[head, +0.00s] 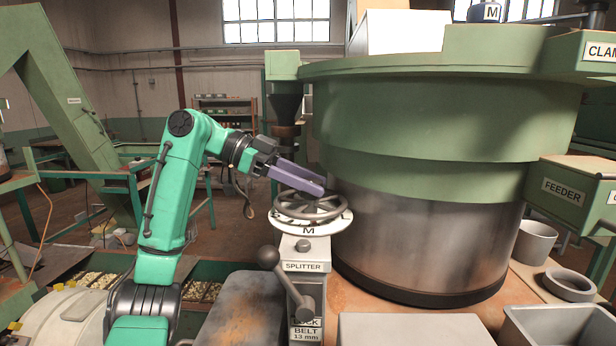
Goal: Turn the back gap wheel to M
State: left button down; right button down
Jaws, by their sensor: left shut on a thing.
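A grey spoked handwheel (291,209) lies flat above a white dial plate (328,227) with an M at its front edge. The wheel sits on a post (303,249) labelled SPLITTER; a lower label reads BELT and 13 mm, its top word partly hidden. My left gripper (322,187) reaches in from the left. Its purple fingers are shut on the handwheel at its back side and hide part of the rim. The other dial marks and any pointer cannot be made out. My right gripper is not in view.
A large green and steel drum (430,235) stands close to the wheel's right. A lever with a dark ball knob (268,257) stands in front of the post. Grey bins (560,328) stand at the lower right.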

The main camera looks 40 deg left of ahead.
aim_at(281, 195)
pick_arm(q)
jog(key=shift+f+m+g+h, duration=0.15)
jog(key=shift+m+g+h, duration=0.35)
jog(key=shift+m+g, duration=0.55)
jog(key=shift+f, duration=0.1)
jog(key=c, duration=0.6)
grip_release()
jog(key=o, duration=0.3)
jog(key=shift+w, duration=0.1)
jog(key=shift+d, duration=0.2)
jog(key=v, duration=0.6)
jog(key=shift+a+r, duration=0.25)
jog(key=shift+r, duration=0.1)
jog(key=shift+a, duration=0.45)
